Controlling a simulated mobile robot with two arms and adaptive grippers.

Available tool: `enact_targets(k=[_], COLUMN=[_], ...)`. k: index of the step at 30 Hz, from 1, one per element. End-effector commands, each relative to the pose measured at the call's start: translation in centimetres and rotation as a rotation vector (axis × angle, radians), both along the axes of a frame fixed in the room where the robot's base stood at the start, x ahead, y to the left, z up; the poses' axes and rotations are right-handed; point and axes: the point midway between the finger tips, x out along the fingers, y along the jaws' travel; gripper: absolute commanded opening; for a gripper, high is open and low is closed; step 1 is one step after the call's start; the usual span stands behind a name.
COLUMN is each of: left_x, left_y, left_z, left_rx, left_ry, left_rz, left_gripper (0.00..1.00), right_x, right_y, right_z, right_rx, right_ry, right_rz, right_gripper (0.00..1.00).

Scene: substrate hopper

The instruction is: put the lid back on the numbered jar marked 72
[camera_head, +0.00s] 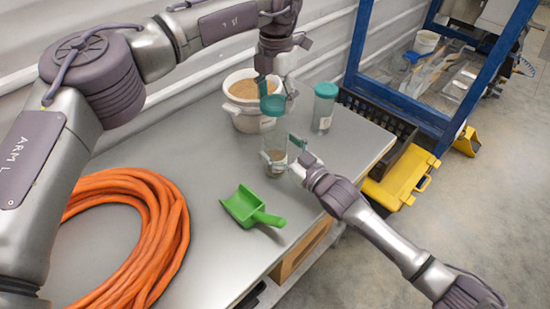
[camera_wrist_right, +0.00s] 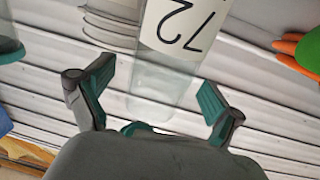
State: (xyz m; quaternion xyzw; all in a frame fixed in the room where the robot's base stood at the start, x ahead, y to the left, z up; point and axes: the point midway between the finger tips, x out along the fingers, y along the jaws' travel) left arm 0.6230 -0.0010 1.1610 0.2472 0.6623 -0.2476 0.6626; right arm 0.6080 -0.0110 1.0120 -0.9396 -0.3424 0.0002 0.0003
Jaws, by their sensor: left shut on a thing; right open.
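The clear jar (camera_head: 273,140) stands upright on the bench with a little brown material at its bottom. Its label reads 72, upside down, in the right wrist view (camera_wrist_right: 172,28). My left gripper (camera_head: 276,88) is above it, shut on a teal lid (camera_head: 272,105). The lid is at the jar's mouth; I cannot tell whether it touches the rim. My right gripper (camera_head: 283,153) is open, low at the jar, with its fingers on either side of the glass. In the right wrist view (camera_wrist_right: 155,90) the jar shows between the spread fingers.
A second jar with a teal lid (camera_head: 325,108) stands to the right. A white bucket of brown substrate (camera_head: 242,102) is behind left. A green scoop (camera_head: 252,207) and an orange hose coil (camera_head: 150,235) lie in front. A black crate (camera_head: 384,122) is at the right edge.

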Motion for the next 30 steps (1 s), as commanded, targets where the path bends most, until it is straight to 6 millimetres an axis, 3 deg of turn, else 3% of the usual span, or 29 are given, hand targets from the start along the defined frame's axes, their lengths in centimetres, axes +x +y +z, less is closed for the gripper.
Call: enact_targets(k=[6,15,30], left_x=[0.00,0.00,0.00], left_y=[-0.01,-0.01,-0.01], left_z=[0.01,0.01,0.01], left_rx=[0.000,0.000,0.000], left_ry=[0.000,0.000,0.000], left_rz=[0.000,0.000,0.000], left_gripper=[0.53,0.53,0.53], right_x=[1.19,1.30,1.28], right_y=[1.07,1.14,1.12], right_z=[-0.01,-0.02,-0.03], right_rx=[-0.001,-0.001,-0.001], right_ry=[0.001,0.000,0.001], right_rz=[0.001,0.001,0.001], right_gripper=[0.93,0.93,0.11])
